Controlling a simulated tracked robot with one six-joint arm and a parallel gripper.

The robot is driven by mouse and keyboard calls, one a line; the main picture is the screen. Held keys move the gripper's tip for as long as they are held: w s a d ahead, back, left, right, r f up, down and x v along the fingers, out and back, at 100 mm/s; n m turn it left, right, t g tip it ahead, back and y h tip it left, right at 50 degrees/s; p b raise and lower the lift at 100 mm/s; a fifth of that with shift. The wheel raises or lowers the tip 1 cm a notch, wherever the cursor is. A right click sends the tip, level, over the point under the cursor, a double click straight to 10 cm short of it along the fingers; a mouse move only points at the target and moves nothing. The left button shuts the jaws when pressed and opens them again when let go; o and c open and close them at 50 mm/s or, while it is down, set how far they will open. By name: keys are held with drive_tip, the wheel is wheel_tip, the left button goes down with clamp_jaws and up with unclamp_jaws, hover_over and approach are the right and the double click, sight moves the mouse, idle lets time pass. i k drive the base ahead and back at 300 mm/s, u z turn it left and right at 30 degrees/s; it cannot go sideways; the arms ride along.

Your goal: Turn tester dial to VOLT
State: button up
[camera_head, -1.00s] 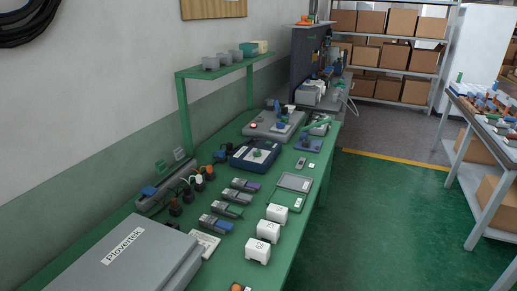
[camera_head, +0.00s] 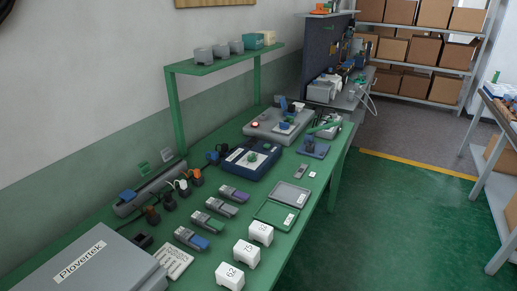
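A dark blue box (camera_head: 235,171) with a pale top panel and a green knob (camera_head: 252,157) sits mid-bench and looks like the tester. The panel lettering is too small to read, so I cannot tell where the knob points. Behind it, a grey unit (camera_head: 262,123) carries a blue knob (camera_head: 285,126) and a red button (camera_head: 255,124). I cannot be certain which of the two is the tester. My gripper is not in view.
Open floor (camera_head: 400,220) lies to the right.

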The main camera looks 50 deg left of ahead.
sight(252, 157)
drive_tip(key=z, duration=0.05)
drive_tip(key=i, duration=1.7)
drive_tip(key=u, duration=3.35)
